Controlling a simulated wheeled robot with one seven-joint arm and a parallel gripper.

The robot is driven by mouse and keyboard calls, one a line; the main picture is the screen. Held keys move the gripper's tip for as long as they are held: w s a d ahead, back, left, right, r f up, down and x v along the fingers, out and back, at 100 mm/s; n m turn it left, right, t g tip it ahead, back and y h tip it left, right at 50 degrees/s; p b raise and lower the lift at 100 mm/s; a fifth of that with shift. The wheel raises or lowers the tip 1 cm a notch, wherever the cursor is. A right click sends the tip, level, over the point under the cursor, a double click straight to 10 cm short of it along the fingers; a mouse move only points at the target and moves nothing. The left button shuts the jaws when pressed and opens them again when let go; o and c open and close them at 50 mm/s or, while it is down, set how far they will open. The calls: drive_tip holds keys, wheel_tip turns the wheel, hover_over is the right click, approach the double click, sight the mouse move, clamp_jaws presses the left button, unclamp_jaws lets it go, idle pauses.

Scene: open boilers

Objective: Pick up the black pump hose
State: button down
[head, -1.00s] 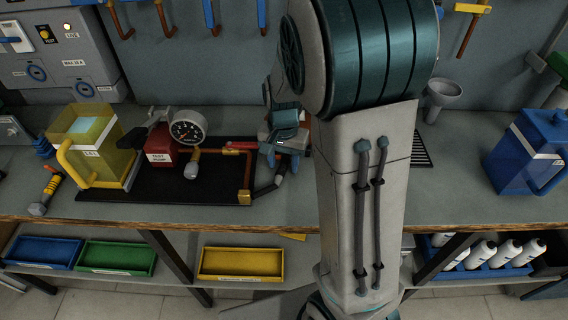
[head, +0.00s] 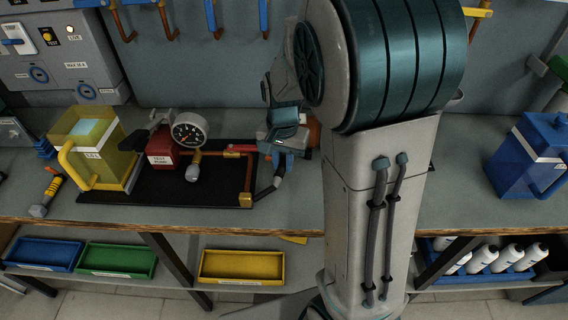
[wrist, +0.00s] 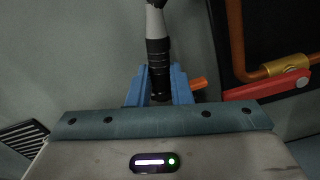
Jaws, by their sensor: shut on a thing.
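The black pump hose (wrist: 159,68) shows in the wrist view as a black ribbed end with a grey collar above it. It stands between the two blue fingers of my gripper (wrist: 159,90), which are shut on it. In the head view, my gripper (head: 284,153) is at the right end of the black mat. A black hose piece (head: 264,193) with a grey end shows just below it, beside the brass elbow. My fingers and wrist hide part of the hose there.
The red test pump (head: 166,153) with a gauge (head: 189,131) stands left on the black mat (head: 130,188). A copper pipe (head: 248,172) with a red lever (wrist: 267,89) is close to my gripper. A yellow jug (head: 102,160) is further left, and a blue can (head: 525,155) far right.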

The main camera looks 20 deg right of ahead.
sight(283, 163)
wheel_tip(283, 163, up, 5)
drive_tip(key=s+a+b, duration=0.2)
drive_tip(key=s+a, duration=1.1)
drive_tip(key=a, duration=0.1)
drive_tip(key=shift+s, duration=0.15)
drive_tip(key=shift+r, duration=0.1)
